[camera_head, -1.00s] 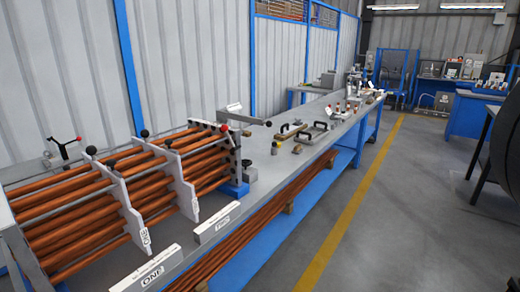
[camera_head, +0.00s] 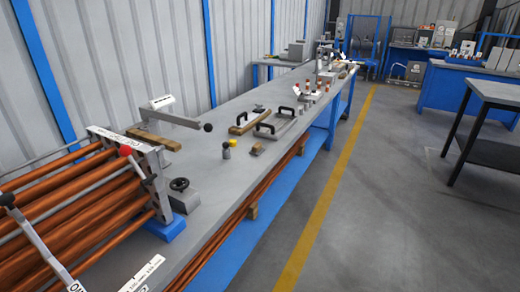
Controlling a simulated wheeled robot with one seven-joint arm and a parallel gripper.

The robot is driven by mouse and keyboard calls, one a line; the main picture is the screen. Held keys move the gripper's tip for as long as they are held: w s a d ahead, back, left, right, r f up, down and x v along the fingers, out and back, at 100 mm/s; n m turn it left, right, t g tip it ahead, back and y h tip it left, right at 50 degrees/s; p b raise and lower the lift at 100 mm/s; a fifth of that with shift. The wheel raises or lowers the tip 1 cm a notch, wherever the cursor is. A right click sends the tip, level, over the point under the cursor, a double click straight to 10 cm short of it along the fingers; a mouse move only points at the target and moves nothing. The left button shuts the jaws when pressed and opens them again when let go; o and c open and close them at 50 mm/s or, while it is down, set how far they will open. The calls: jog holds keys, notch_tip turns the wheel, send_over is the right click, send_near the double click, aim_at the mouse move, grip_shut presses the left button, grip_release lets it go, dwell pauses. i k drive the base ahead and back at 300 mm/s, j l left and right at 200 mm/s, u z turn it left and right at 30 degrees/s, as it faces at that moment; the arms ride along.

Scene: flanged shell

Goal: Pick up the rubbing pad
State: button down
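I cannot tell for sure which item is the rubbing pad. On the long grey bench (camera_head: 222,170) in the head view lies a wooden strip with a black handle (camera_head: 249,121). Just right of it is a grey plate with black handles (camera_head: 281,129). A small tan and grey block (camera_head: 257,149) lies nearer the bench's front edge, and a small dark flat piece (camera_head: 258,108) lies behind. Any of these could be the pad. All rest on the bench top, with nothing holding them. My gripper is not in view.
A rack of copper-coloured rods (camera_head: 80,205) fills the near left. A grey lever device (camera_head: 172,112) on wood, a black-knobbed block (camera_head: 182,195) and a small yellow-topped cylinder (camera_head: 226,150) stand beyond it.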

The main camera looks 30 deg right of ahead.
aim_at(258, 148)
jog(key=z, duration=0.4)
jog(key=u, duration=1.4)
jog(key=z, duration=1.4)
jog(key=u, duration=0.55)
jog(key=i+u, duration=0.1)
jog(key=u, duration=0.5)
jog(key=l+u, duration=0.1)
jog(key=u, duration=1)
jog(key=l+u, duration=0.1)
jog(key=u, duration=0.5)
jog(key=l+u, duration=0.1)
jog(key=u, duration=0.45)
jog(key=l+u, duration=0.1)
jog(key=u, duration=1.05)
